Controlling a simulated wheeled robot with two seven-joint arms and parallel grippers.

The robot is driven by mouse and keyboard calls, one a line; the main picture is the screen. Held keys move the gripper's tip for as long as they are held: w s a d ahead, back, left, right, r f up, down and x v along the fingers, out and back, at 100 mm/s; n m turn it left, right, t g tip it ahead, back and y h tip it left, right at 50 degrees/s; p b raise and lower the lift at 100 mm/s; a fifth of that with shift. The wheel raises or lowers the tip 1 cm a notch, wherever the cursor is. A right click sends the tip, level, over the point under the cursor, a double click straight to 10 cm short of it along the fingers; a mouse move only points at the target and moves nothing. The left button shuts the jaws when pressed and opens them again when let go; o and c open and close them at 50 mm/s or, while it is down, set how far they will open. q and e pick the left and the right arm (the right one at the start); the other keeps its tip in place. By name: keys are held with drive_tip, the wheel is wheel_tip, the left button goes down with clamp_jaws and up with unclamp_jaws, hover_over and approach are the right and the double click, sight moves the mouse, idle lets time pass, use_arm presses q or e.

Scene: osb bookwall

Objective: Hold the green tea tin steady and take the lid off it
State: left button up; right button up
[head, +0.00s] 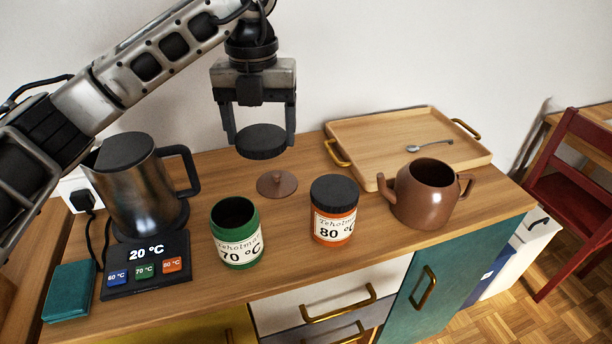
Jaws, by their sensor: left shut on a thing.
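The green tea tin (237,248), labelled 70 °C, stands upright and open on the wooden cabinet top, its dark inside showing. My left gripper (261,135) is above and behind it, shut on a round black lid (261,143). The lid is held roughly level, in the air, clear of the tin. My right gripper is not in the picture, and nothing holds the green tin.
An orange tin (334,228) with its black lid on stands right of the green one. A brown teapot lid (277,184) lies behind. The brown teapot (427,194), a tray (372,148) with a spoon (428,145), a kettle (140,189) on its base (146,285) and a teal box (69,291) stand around.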

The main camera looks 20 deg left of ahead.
use_arm(q)
hover_over(270, 221)
wheel_tip(270, 221, down, 12)
drive_tip(key=shift+s+f+p, duration=0.1)
drive_tip(key=shift+f+p, duration=0.15)
drive_tip(key=shift+p, duration=0.2)
wheel_tip(270, 221, down, 5)
drive_tip(key=shift+r, duration=0.2)
drive_tip(key=shift+f, duration=0.35)
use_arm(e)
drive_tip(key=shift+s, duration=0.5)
use_arm(q)
drive_tip(key=shift+f, duration=0.15)
drive_tip(key=o, duration=1.1)
drive_tip(key=shift+c, duration=0.2)
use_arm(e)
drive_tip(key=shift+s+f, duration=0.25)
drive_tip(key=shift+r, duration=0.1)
